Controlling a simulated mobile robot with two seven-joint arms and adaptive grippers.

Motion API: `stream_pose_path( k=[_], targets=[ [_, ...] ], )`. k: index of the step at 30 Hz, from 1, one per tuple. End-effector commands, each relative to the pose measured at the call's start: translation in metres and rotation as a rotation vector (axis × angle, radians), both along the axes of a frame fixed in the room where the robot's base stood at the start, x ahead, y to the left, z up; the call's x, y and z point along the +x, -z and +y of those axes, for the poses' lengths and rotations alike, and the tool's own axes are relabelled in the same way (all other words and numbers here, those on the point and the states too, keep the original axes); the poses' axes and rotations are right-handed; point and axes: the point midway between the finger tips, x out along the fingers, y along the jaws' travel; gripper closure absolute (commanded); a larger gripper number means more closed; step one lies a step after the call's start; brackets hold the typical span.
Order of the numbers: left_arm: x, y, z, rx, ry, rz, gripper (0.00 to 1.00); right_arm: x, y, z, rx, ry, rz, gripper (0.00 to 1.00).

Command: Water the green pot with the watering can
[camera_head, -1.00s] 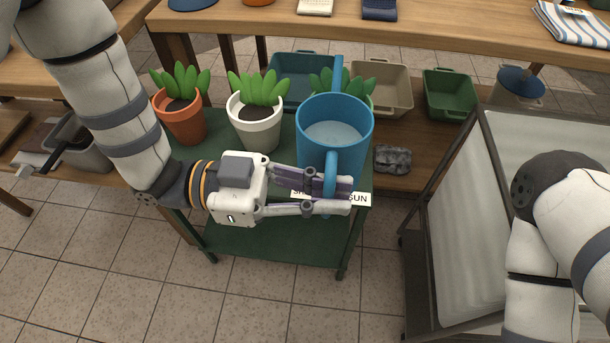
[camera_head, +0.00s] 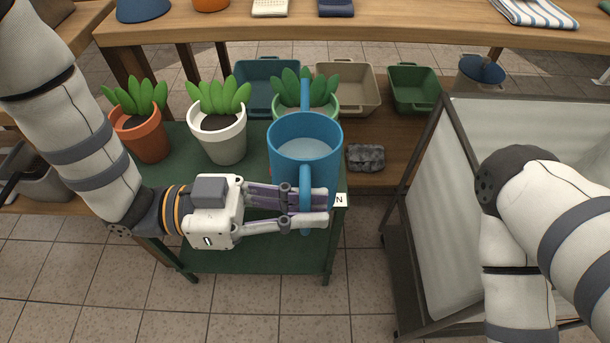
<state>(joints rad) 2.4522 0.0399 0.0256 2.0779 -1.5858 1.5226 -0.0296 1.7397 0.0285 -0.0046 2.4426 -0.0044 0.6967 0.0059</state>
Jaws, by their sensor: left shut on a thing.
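The blue watering can (camera_head: 290,150) is held up in front of the plant stand, with pale water showing inside. My left gripper (camera_head: 308,207) is shut on the can's near handle. The green pot (camera_head: 326,106) with its succulent stands at the right end of the green stand, directly behind the can, which hides most of it.
A white pot (camera_head: 222,141) and a terracotta pot (camera_head: 144,136) stand left of the can on the green stand (camera_head: 180,180). Bins, including a green bin (camera_head: 414,90), sit behind on a low shelf.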

Motion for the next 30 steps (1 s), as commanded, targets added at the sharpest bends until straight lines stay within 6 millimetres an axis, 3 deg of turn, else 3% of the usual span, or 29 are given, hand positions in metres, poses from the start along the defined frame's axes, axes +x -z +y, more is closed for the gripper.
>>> stream_pose_path(
  k=[30],
  targets=[
    [-0.0053,0.0006,-0.0003,-0.004,0.001,0.035,1.00,0.0025,-0.0040,0.0000,0.000,0.000,-0.008,0.60]
  ],
)
